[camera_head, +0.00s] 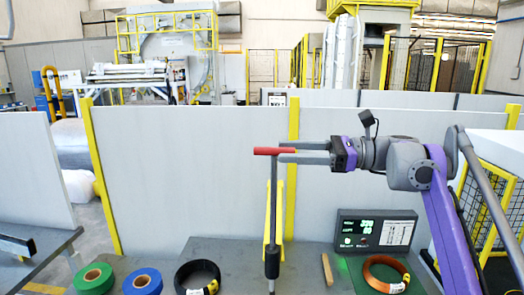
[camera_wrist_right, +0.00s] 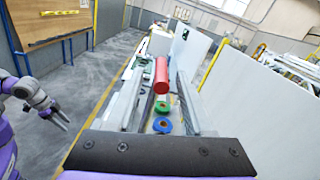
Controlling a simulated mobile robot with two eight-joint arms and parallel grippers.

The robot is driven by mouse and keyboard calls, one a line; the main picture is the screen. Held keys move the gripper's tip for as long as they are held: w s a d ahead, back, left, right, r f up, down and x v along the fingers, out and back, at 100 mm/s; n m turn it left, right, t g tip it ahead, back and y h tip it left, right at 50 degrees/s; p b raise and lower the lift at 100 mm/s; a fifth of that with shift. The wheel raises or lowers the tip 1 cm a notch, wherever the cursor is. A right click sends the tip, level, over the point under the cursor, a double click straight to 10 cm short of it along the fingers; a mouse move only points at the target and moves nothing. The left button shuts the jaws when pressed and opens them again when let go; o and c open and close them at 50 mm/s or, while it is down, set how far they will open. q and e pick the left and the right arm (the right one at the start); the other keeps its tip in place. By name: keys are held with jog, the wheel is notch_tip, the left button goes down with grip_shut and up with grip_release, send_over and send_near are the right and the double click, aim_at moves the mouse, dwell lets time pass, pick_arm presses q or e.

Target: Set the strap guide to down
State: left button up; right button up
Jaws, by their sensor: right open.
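The strap guide appears to be the upright grey lever (camera_head: 272,205) with a red crossbar handle (camera_head: 267,151) on top and a dark lower end at the table. Its red handle (camera_wrist_right: 161,76) also shows in the right wrist view, between the fingers. My right gripper (camera_head: 281,151) comes in from the right with its fingers open at the handle's right end. In the right wrist view the open fingers (camera_wrist_right: 158,98) stand on either side of the handle, with gaps. My left gripper (camera_wrist_right: 60,120) shows small at the left of that view; its opening is unclear.
A green roll (camera_head: 93,278), a blue roll (camera_head: 142,281), a black coil (camera_head: 198,277) and a copper coil (camera_head: 386,273) lie along the table front. A display box (camera_head: 376,231) stands at the right. Yellow bars (camera_head: 275,222) stand by the lever. Grey panels (camera_head: 190,170) close off the back.

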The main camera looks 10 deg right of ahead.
aim_at(263, 151)
jog(key=x, duration=0.6)
jog(key=shift+f, duration=0.1)
grip_shut()
dwell(1.2)
